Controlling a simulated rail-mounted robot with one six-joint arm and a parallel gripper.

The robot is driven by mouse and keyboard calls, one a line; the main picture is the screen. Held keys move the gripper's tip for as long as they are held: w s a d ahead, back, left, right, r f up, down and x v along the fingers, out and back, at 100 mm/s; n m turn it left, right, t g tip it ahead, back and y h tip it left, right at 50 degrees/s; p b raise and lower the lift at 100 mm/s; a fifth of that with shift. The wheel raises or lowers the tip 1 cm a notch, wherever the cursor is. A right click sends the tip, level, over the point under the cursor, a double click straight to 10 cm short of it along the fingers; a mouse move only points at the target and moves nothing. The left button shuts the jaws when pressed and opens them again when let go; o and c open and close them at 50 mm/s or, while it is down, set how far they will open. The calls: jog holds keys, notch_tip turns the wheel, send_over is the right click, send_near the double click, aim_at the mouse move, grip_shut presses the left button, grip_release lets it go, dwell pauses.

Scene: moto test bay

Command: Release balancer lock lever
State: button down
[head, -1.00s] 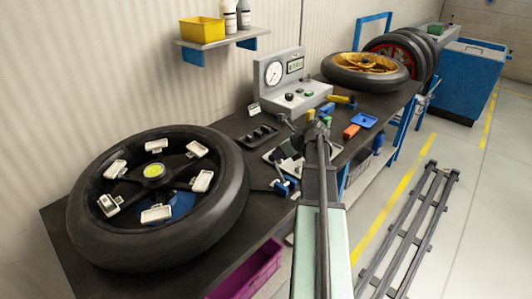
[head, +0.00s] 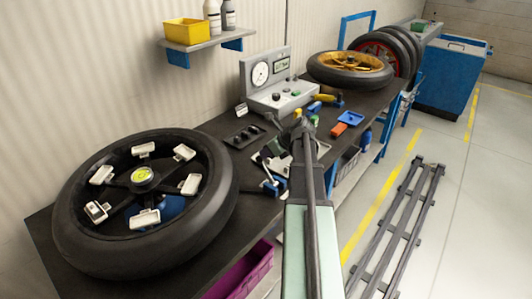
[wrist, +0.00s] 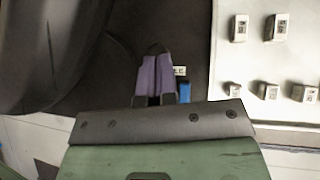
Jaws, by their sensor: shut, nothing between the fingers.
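The wheel (head: 145,200) lies flat on the balancer at the left of the bench. Beside its right rim is a blue fitting (head: 273,187) with a thin dark lever (head: 267,170) rising from it, a pale knob at its top. I take this for the lock lever. In the wrist view my gripper (wrist: 157,55) has its purple fingers together and empty. A small blue part (wrist: 184,91) and a partly covered white label (wrist: 179,71) are just right of the fingers. I cannot tell whether the fingers touch the lever. In the head view my arm partly hides this area.
A gold-rimmed wheel (head: 350,70) lies farther along. An orange block (head: 339,130) and a blue dish (head: 350,118) lie right of my arm.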

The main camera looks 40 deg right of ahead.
jog(key=p+v, duration=0.9)
jog(key=v, duration=0.4)
jog(key=shift+w+r, duration=0.2)
jog(key=shift+r, duration=0.3)
